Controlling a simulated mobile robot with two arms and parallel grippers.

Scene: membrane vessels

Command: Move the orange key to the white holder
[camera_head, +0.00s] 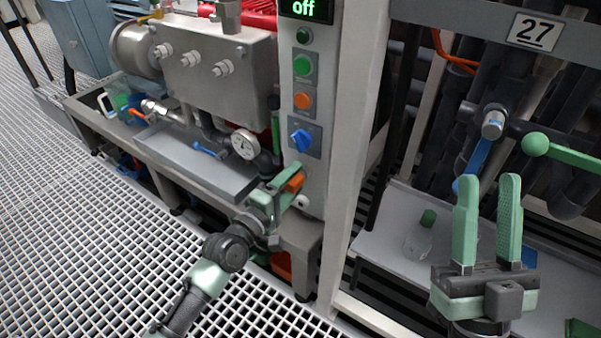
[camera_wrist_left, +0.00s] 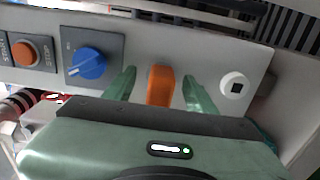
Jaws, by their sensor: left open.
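The orange key (camera_head: 295,182) is at the lower part of the grey control panel. It also shows in the left wrist view (camera_wrist_left: 160,86), upright between my fingers. My left gripper (camera_head: 287,189) is open, with one finger on each side of the key and a gap on both sides in the left wrist view (camera_wrist_left: 160,88). The white holder (camera_wrist_left: 235,86) is a round white piece with a dark square hole, just right of my right-hand finger; it also shows below the key in the head view (camera_head: 302,202). My right gripper (camera_head: 488,182) is open and empty, fingers pointing up.
Blue knob (camera_wrist_left: 86,63) and orange stop button (camera_wrist_left: 29,52) sit on the panel to the left. A pressure gauge (camera_head: 245,144) and grey tray (camera_head: 195,160) are left of the panel. A clear bottle with green cap (camera_head: 420,238) stands on the shelf at right.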

